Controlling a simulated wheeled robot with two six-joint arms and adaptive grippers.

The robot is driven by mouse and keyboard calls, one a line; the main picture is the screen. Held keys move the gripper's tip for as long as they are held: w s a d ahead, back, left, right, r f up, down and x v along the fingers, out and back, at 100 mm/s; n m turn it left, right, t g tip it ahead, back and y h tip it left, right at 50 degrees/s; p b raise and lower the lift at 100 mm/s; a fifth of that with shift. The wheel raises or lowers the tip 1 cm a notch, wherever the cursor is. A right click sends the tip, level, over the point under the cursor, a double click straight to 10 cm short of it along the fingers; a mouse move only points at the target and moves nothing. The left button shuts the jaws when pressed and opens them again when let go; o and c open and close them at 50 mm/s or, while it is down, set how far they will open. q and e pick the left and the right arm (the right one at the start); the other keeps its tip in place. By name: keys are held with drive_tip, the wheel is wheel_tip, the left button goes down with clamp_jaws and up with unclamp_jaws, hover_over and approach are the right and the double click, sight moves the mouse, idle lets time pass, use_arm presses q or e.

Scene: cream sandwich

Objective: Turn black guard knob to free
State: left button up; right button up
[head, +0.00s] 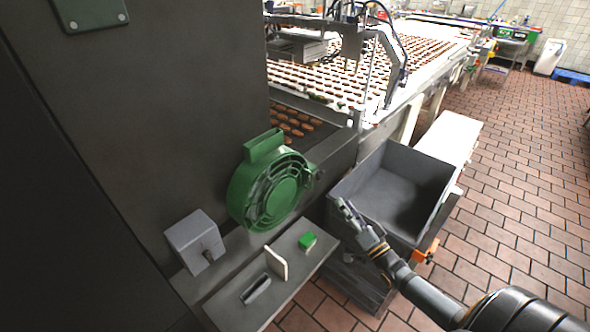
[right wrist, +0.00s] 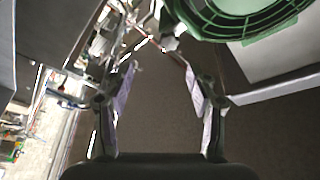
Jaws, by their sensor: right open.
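A round green guard (head: 270,190) with ribs and a block-shaped top is mounted on the dark machine wall. A small knob-like part (head: 318,173) sits at its right edge; its colour and turn position are too small to tell. The right wrist view shows the guard's rim (right wrist: 240,30) at the top and a small greyish part (right wrist: 170,43) beside it, above the space between my fingers. My right gripper (head: 345,212) is open and empty, to the right of and a little below the guard, apart from it. Its fingers also show in the right wrist view (right wrist: 160,85). My left gripper is out of view.
A grey box (head: 193,236) with a dark fitting is left of the guard. A shelf (head: 225,306) below holds a green block (head: 307,240), a pale upright plate (head: 276,263) and a dark tool (head: 255,288). A grey bin (head: 400,157) stands behind my right gripper; brick floor lies right.

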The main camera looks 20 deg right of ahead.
sight(322, 177)
drive_tip(key=x, duration=0.3)
drive_tip(key=r+x, duration=0.1)
drive_tip(key=x, duration=0.3)
drive_tip(key=a+p+x, duration=0.1)
drive_tip(key=x, duration=0.3)
drive_tip(key=shift+s+r, duration=0.15)
drive_tip(key=shift+s, duration=0.05)
drive_tip(key=c, duration=1.2)
